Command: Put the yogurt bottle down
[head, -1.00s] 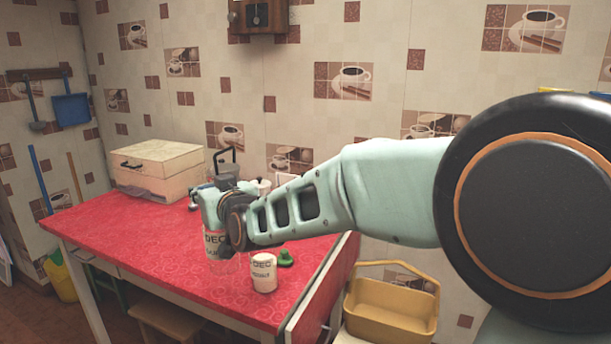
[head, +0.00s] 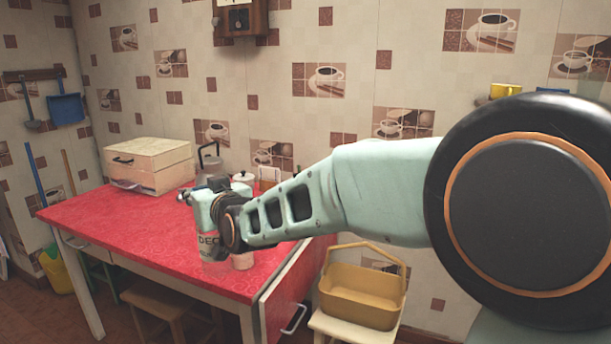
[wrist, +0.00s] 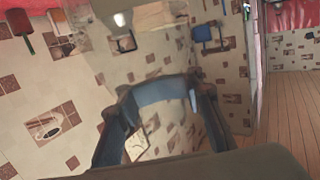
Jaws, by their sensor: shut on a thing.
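The yogurt bottle (head: 208,244) is see-through with a dark-lettered label.
A cream box (head: 150,163) sits at the table's back left. A yellow basket (head: 360,300) rests on a stool at right.

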